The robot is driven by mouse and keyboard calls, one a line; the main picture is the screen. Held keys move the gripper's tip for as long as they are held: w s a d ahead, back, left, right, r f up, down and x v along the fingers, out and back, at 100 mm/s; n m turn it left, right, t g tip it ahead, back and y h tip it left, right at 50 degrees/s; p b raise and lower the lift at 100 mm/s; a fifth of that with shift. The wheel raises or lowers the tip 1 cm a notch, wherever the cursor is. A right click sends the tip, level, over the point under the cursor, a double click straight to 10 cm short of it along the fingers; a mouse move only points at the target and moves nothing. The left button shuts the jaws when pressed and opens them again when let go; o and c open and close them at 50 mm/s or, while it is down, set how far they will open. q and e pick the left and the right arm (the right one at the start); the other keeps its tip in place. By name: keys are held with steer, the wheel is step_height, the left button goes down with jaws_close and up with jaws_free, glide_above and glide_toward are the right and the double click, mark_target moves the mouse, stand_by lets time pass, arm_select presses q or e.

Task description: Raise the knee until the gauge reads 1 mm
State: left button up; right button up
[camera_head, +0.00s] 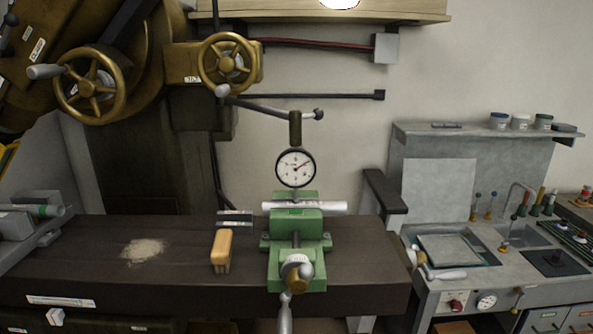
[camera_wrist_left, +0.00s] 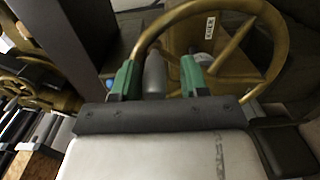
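The dial gauge (camera_head: 295,168) hangs from a bracket above the green vise (camera_head: 296,235). Its face is too small to read. The vise stands on the dark table (camera_head: 180,275), with a pale cylinder (camera_head: 330,208) at its top. In the left wrist view, my left gripper (camera_wrist_left: 158,80) is open, its green-tipped fingers apart. A grey handle (camera_wrist_left: 155,72) shows between them, with a gap visible on the right; I cannot tell whether it touches. A brass handwheel (camera_wrist_left: 268,45) curves behind. My left gripper is not visible in the head view. My right gripper is in neither view.
Two brass handwheels (camera_head: 90,88) (camera_head: 227,64) are on the machine at upper left. A tan brush or block (camera_head: 221,250) and a pile of chips (camera_head: 144,250) lie on the table. A grey bench (camera_head: 470,275) with tools stands at right.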

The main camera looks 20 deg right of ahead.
arm_select(q)
steer(key=shift+o, duration=1.1)
steer(key=shift+w, duration=0.1)
steer(key=shift+a+r, duration=0.15)
steer(key=p+v, duration=0.1)
steer(key=v, duration=0.6)
steer(key=shift+s+a, duration=0.15)
steer(key=shift+s, duration=0.05)
